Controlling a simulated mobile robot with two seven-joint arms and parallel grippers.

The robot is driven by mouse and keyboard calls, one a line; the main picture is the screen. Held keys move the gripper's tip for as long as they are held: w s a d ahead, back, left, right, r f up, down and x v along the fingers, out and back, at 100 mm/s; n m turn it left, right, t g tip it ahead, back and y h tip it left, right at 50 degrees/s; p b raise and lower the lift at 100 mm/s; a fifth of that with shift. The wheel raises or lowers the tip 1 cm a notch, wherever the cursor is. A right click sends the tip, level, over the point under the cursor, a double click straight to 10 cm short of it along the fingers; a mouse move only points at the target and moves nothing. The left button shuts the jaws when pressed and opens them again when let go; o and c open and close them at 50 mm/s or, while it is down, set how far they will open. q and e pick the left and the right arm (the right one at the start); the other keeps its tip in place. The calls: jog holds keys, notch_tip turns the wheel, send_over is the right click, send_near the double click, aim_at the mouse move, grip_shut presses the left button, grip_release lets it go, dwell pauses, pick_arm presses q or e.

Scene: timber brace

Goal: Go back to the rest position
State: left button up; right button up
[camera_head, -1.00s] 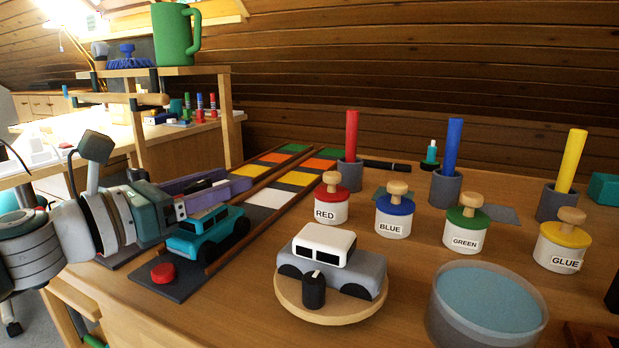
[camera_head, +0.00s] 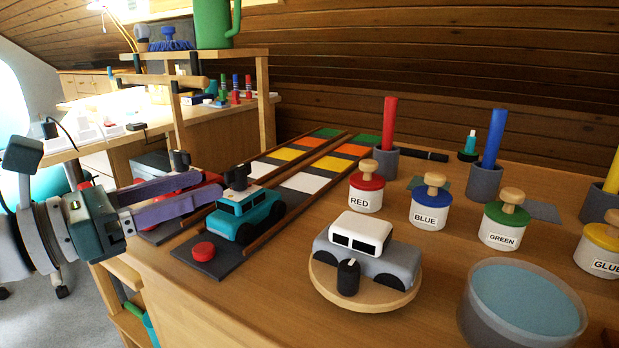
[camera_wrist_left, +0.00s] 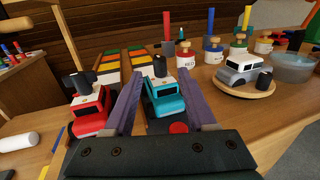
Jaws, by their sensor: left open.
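My left gripper (camera_head: 205,186) comes in from the left with two purple fingers, open and empty. In the wrist view the fingers (camera_wrist_left: 160,78) are spread, and the teal car (camera_wrist_left: 165,100) shows between them, farther ahead. In the head view the teal car (camera_head: 245,213) stands on a dark track beside the fingertips; I cannot tell whether they touch. A red car (camera_wrist_left: 90,112) is left of the fingers; in the head view they partly hide it. Black pegs stand on both cars. My right gripper is out of view.
A grey-white car (camera_head: 365,250) sits on a round wooden turntable (camera_head: 375,300). Labelled paint jars (camera_head: 431,208), coloured sticks in cups and a round blue-topped tub (camera_head: 520,300) stand to the right. A wooden shelf frame (camera_head: 265,100) rises behind the tracks. Open floor (camera_head: 60,315) lies lower left.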

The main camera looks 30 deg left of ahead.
pick_arm(q)
jog(key=shift+d+r+m+p, duration=0.2)
jog(key=shift+d+m+p, duration=0.1)
jog(key=s+d+r+m+g+p, duration=0.55)
jog(key=s+d+m+p, duration=0.25)
jog(key=m+p, duration=0.4)
jog(key=s+d+r+m+g+p, duration=0.5)
jog(key=s+d+m+g+p, duration=0.25)
jog(key=m+p, duration=0.5)
jog(key=s+a+r+m+y+p, duration=0.2)
jog(key=r+m+y+p, duration=0.15)
jog(key=r+p, duration=0.2)
jog(key=s+a+r+m+y+p, duration=0.2)
jog(key=s+r+m+y+p, duration=0.15)
jog(key=r+m, duration=0.2)
notch_tip(320, 180, up, 35)
jog(key=w+h+p, duration=0.1)
jog(key=p, duration=3.4)
jog(key=shift+r, duration=0.2)
